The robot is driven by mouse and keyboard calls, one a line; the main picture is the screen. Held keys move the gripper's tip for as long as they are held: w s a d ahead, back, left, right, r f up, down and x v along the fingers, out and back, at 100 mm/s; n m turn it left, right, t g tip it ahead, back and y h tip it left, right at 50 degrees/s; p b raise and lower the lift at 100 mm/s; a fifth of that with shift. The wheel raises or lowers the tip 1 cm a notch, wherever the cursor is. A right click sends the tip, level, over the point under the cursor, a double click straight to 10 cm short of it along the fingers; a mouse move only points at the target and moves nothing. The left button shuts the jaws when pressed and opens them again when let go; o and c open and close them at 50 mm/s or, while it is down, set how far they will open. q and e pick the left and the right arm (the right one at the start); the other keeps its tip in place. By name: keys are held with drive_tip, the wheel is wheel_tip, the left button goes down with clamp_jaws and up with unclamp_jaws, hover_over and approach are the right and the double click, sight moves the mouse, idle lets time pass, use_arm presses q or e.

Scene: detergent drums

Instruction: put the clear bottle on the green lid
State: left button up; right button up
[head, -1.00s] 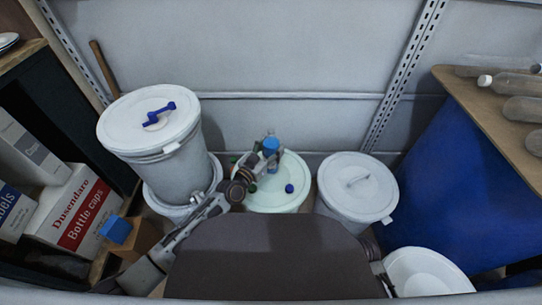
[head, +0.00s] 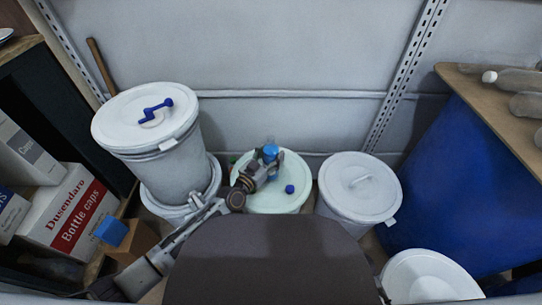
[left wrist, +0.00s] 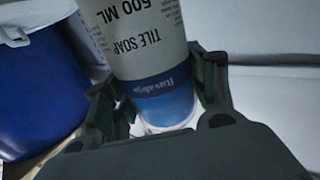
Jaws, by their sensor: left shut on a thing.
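My left gripper (head: 264,166) is shut on a bottle (head: 271,151) over the far part of the pale green lid (head: 268,203). In the left wrist view the bottle (left wrist: 140,42) sits between the fingers (left wrist: 166,88). It has a grey-white "Tile soap 500 ML" label and a blue band and blue end. I cannot tell whether its body is clear, or whether it touches the lid. The lid tops a drum in the middle of the head view. A small blue cap (head: 290,189) lies on it. My right gripper is out of view.
A white-lidded drum with a blue handle (head: 155,112) stands left of the green lid, and another white-lidded drum (head: 358,188) stands right. Several clear bottles (head: 522,81) lie on a wooden top at the far right. Boxes (head: 72,218) fill the left shelf.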

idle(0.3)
use_arm(q)
drive_tip(key=o, duration=1.6)
drive_tip(key=shift+f, duration=0.1)
drive_tip(key=shift+c, duration=0.2)
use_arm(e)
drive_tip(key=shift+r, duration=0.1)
use_arm(q)
drive_tip(key=shift+s+a, duration=0.45)
drive_tip(key=shift+s, duration=0.15)
drive_tip(key=p+v, duration=0.3)
drive_tip(key=v, duration=0.7)
drive_tip(key=shift+s, duration=0.25)
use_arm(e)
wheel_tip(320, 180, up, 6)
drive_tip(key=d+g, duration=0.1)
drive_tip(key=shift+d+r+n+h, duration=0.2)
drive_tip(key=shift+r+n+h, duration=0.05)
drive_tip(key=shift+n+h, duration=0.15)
use_arm(q)
drive_tip(key=shift+a, duration=0.1)
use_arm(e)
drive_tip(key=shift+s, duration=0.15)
